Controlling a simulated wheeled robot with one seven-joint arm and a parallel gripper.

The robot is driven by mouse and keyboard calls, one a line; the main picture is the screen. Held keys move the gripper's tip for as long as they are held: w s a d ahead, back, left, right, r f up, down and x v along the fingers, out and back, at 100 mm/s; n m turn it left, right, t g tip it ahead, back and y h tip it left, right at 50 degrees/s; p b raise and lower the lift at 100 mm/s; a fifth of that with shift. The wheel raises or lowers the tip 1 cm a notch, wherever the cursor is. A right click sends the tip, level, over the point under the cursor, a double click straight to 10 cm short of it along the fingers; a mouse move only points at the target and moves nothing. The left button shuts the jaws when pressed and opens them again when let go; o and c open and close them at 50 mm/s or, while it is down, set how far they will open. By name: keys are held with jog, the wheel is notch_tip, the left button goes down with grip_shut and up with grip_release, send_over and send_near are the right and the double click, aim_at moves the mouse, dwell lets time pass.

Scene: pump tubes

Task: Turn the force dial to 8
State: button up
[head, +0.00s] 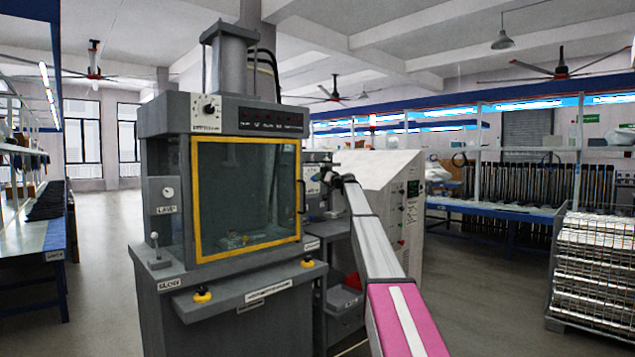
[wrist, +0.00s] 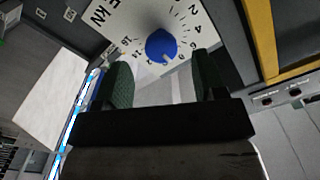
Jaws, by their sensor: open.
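The force dial (wrist: 161,46) is a round blue knob on a white plate (wrist: 128,20) in the wrist view. The plate carries printed numbers around the knob and the letters KN. A small pale mark shows at the knob's lower edge, but I cannot tell the exact number it points to. My gripper (wrist: 162,82) is open. Its two green-padded fingers stand apart, one on each side below the knob, and hold nothing. In the head view my arm reaches to the machine's right side, where the dial is too small to make out.
The grey press (head: 225,285) has a yellow-framed door (head: 245,258) just left of my arm. A pale cabinet (head: 380,190) stands close on the right. A wire cage (head: 590,265) stands at far right. Open floor (head: 480,300) lies between the cabinet and the cage.

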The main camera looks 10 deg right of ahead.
jog(key=v, duration=0.5)
jog(key=shift+s+d, duration=0.15)
jog(key=shift+s, duration=0.15)
